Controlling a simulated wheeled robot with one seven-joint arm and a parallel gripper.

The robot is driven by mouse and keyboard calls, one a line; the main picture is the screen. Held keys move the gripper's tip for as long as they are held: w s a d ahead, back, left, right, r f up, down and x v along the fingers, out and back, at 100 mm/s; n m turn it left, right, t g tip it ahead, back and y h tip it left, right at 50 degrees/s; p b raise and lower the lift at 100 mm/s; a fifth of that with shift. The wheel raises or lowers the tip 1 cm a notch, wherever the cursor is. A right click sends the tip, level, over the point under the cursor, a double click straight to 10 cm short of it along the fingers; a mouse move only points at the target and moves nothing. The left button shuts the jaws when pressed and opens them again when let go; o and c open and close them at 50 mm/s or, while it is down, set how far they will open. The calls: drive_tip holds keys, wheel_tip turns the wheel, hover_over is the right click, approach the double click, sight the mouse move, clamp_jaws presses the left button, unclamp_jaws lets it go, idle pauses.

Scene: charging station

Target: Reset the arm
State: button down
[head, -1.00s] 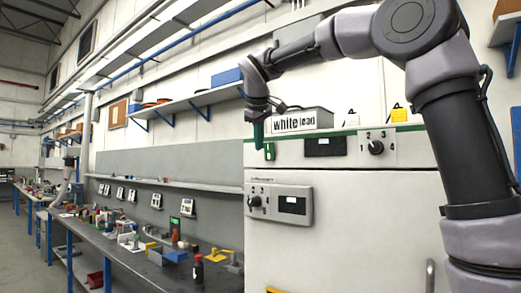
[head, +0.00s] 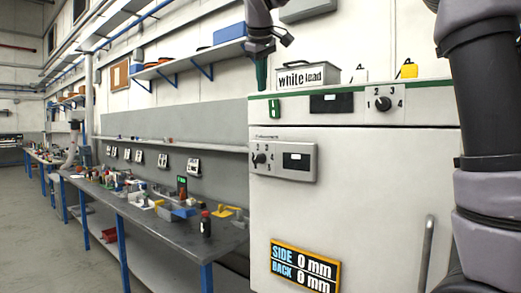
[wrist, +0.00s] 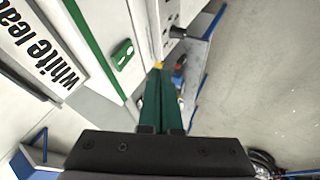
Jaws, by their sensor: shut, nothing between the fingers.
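My gripper (head: 261,76) hangs from the upper middle of the head view, fingers pointing down, near the left top corner of the white cabinet (head: 370,180). Its green fingers also show in the wrist view (wrist: 161,100), lying side by side, shut and empty. My grey and black arm is at the right of the head view, with its upper part cut off by the frame's top edge.
A "white lead" box (head: 307,76) and a yellow object (head: 408,69) stand on the cabinet. A sign (head: 305,266) reads 0 mm for side and back. A cluttered workbench (head: 150,215) runs along the wall at left. The floor at far left is clear.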

drive_tip(key=s+d+f+m+g+y, duration=0.1)
drive_tip(key=s+d+f+m, duration=0.3)
drive_tip(key=s+d+f, duration=0.45)
drive_tip(key=s+d+f+m+y, duration=0.1)
drive_tip(key=s+d+f+m, duration=0.4)
drive_tip(key=d, duration=0.6)
drive_tip(key=s+d+f+m, duration=0.4)
drive_tip(key=s+f, duration=0.4)
drive_tip(key=shift+s+d+f+m+t, duration=0.15)
drive_tip(key=shift+d+m+t, duration=0.05)
drive_tip(key=shift+m+t, duration=0.1)
